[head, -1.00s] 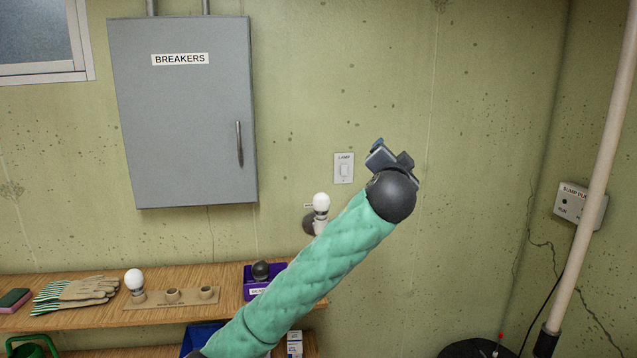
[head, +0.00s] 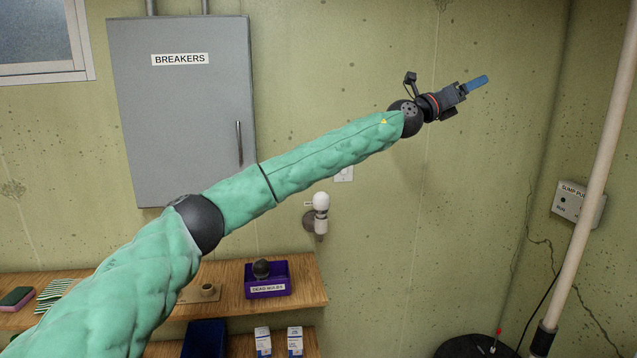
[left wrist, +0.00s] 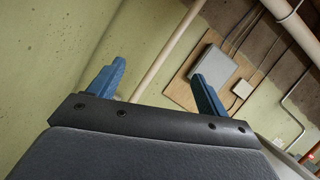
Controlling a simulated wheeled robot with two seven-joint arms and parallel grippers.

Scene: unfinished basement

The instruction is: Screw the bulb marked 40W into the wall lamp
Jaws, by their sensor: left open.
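A white bulb (head: 321,201) sits upright in the wall lamp (head: 314,222), below the lamp switch. I cannot read any marking on it. My left gripper (head: 478,84) is raised in front of the wall, up and to the right of the lamp, and points right. In the left wrist view its two blue fingers (left wrist: 155,84) stand apart with nothing between them. My left arm also hides much of the bench shelf (head: 310,283), including where a white bulb stood beside the holder. My right gripper is not in view.
A purple dead-bulbs bin (head: 268,287) with a dark bulb (head: 261,268) stands on the shelf. Small bulb boxes (head: 295,341) stand below. A grey breaker cabinet (head: 180,110) hangs above. A pale pipe (head: 597,165) and sump pump box (head: 578,200) are at the right.

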